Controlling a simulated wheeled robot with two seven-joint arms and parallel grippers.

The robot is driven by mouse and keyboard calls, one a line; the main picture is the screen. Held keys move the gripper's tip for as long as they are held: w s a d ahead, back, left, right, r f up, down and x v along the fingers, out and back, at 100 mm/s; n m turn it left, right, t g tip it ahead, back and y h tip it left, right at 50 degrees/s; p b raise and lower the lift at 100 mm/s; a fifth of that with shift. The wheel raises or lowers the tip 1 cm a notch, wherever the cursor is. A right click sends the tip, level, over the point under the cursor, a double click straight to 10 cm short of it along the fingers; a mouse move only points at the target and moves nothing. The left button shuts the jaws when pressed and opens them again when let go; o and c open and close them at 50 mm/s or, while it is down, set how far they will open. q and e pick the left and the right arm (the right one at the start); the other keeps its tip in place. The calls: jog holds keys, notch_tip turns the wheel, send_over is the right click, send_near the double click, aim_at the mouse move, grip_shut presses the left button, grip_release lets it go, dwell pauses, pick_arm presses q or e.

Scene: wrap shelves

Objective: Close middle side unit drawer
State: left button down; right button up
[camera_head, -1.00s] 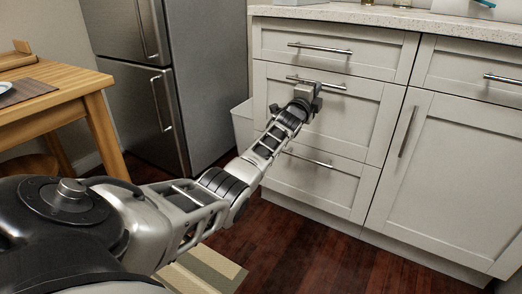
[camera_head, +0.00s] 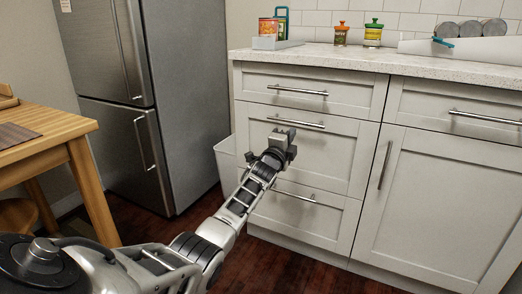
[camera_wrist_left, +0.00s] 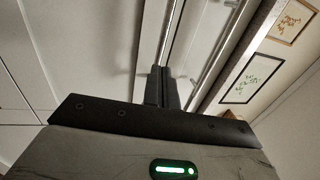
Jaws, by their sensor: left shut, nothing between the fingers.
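The middle side unit drawer (camera_head: 335,160) is the white panel between a shallow upper drawer and a lower drawer. Its front looks about flush with its neighbours, though a small gap would be hard to see. Its bar handle (camera_head: 310,125) runs across near the top. My left gripper (camera_head: 284,136) is shut and empty, in front of the drawer just below the handle's left part. In the left wrist view, the shut fingers (camera_wrist_left: 162,88) point at the white front close beside a metal bar (camera_wrist_left: 172,30); I cannot tell whether they touch. My right gripper is out of view.
The upper drawer (camera_head: 350,94) and lower drawer (camera_head: 315,215) look shut. A cupboard door (camera_head: 440,200) is to the right. A grey fridge (camera_head: 185,100) and a pale bin (camera_head: 226,165) stand left, with a wooden table (camera_head: 60,140) nearer. Jars stand on the counter (camera_head: 340,58).

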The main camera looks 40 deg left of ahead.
pick_arm(q)
jog(key=p+v, duration=0.3)
jog(key=v, duration=0.6)
jog(key=shift+s+d, duration=0.15)
jog(key=shift+s, duration=0.15)
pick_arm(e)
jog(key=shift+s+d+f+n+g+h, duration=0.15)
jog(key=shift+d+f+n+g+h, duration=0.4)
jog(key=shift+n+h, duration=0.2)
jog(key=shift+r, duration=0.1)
